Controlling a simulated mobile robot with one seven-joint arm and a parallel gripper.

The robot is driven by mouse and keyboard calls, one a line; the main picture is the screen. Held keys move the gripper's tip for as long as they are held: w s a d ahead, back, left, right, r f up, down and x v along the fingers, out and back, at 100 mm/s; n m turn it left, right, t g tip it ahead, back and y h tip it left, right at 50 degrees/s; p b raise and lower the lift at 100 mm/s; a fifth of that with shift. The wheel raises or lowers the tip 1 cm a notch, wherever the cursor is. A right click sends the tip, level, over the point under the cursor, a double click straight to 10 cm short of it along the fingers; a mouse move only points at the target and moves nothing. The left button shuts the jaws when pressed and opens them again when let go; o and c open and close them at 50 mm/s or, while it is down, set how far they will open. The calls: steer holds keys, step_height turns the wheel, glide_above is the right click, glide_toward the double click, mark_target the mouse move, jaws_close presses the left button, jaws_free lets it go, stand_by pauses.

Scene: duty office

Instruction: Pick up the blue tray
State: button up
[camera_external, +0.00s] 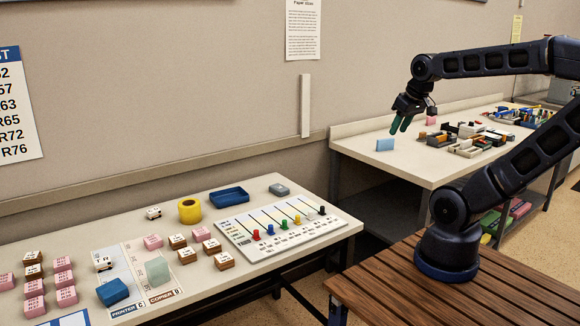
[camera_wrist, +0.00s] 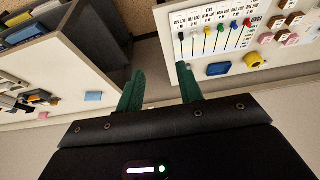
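The blue tray (camera_external: 229,197) is a shallow, empty-looking rectangular tray lying on the near white table, behind the board with coloured pegs and right of the yellow tape roll. It also shows small in the wrist view (camera_wrist: 218,69), right of my fingers and well away from them. My gripper (camera_external: 398,125) is raised, pointing down near the left edge of the far table, far to the right of the tray. In the wrist view its two green fingers (camera_wrist: 159,88) stand wide apart with nothing between them.
The peg board (camera_external: 290,232) lies in front. A light blue block (camera_external: 385,144) stands on the far table below my gripper. A gap separates the tables.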

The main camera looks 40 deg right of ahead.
steer(key=shift+c, duration=0.3)
steer(key=shift+c, duration=0.5)
